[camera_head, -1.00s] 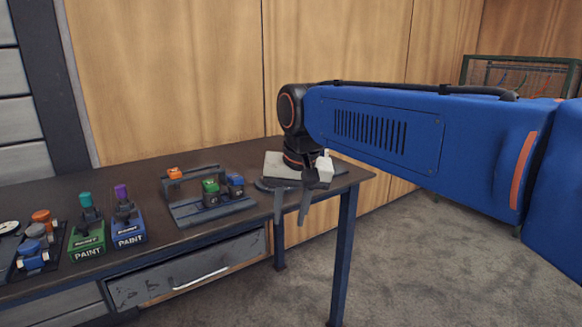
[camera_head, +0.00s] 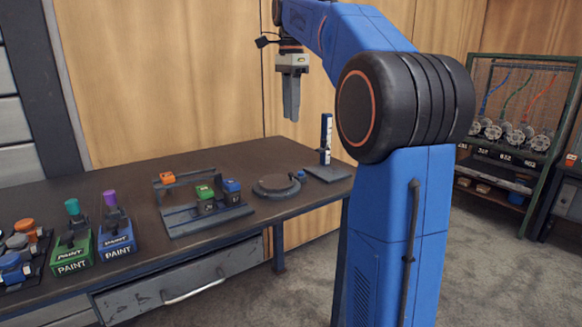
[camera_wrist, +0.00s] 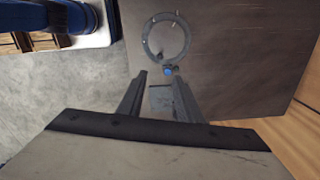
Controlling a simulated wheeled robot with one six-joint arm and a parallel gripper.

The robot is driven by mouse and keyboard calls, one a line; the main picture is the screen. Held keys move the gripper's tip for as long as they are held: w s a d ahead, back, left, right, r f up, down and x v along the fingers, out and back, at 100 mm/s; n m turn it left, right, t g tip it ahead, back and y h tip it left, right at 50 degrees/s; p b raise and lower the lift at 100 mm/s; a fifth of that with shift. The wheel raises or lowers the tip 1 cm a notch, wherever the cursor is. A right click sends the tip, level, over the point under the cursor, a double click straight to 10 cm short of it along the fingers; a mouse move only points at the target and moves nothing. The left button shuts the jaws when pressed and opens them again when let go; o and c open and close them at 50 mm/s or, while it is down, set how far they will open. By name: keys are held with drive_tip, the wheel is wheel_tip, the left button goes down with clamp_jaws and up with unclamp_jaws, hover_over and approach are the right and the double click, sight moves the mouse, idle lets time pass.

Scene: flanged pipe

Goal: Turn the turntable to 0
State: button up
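The turntable (camera_head: 277,187) is a dark round disc near the right end of the table, with nothing standing on it. A small blue knob (camera_head: 300,174) sits at its right edge. My gripper (camera_head: 291,116) points down, high above the table and apart from the turntable. In the wrist view its fingers (camera_wrist: 161,76) are spread with nothing gripped. I cannot read any angle mark on the turntable.
A plate with an upright blue-and-white post (camera_head: 326,140) stands right of the turntable. A rack with green and blue blocks (camera_head: 205,213) is to its left. Green and blue paint holders (camera_head: 72,258) stand further left. A wire-fronted shelf (camera_head: 515,130) is at the right.

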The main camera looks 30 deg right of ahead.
sight(291, 173)
wheel_tip(291, 173, down, 17)
drive_tip(key=shift+f, duration=0.15)
idle(0.5)
drive_tip(key=shift+c, duration=0.3)
clamp_jaws()
